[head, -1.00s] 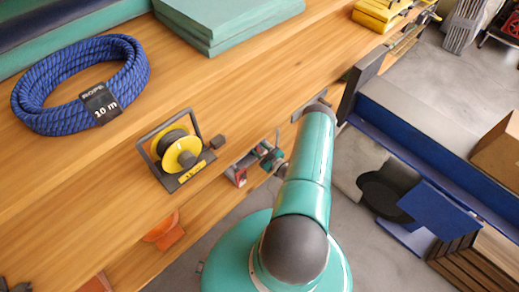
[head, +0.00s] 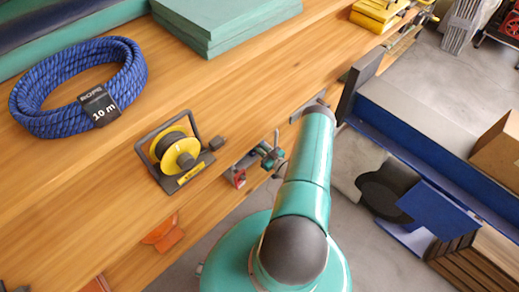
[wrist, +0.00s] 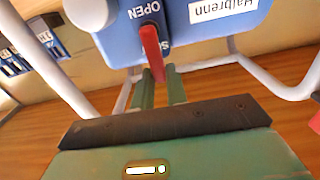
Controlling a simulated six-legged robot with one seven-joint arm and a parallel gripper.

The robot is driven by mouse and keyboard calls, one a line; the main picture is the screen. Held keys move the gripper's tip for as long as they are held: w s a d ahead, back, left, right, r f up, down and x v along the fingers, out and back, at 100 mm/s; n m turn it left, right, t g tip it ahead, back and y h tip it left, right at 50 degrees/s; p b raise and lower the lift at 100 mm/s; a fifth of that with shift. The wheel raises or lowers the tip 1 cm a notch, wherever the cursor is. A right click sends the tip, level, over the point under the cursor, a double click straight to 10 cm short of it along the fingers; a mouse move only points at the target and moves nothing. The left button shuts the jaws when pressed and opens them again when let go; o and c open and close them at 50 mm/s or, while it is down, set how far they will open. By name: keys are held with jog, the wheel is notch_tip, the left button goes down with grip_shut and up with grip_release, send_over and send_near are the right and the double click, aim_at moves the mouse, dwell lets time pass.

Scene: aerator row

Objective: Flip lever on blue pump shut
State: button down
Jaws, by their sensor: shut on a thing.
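The blue pump (wrist: 185,35) fills the top of the wrist view. It has the word OPEN, a second label mostly hidden behind the lever, and a white name plate reading Halbrenn. Its red lever (wrist: 151,50) points down the picture towards my gripper (wrist: 161,80). The two green fingers are closed about the lever's lower end and hide little of it. In the head view the pump cannot be made out, and my gripper is hidden beyond my arm.
White tubes (wrist: 262,82) run on both sides of the pump. Blue-labelled items (wrist: 38,47) are at the left. In the head view, a rope coil (head: 80,125) and a yellow reel (head: 177,155) lie on the wooden bench (head: 250,85). A blue bench (head: 420,150) stands right.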

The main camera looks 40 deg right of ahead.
jog(key=c, duration=1.4)
grip_release()
jog(key=s, duration=1.3)
jog(key=shift+s+d, duration=0.2)
jog(key=shift+s, duration=0.2)
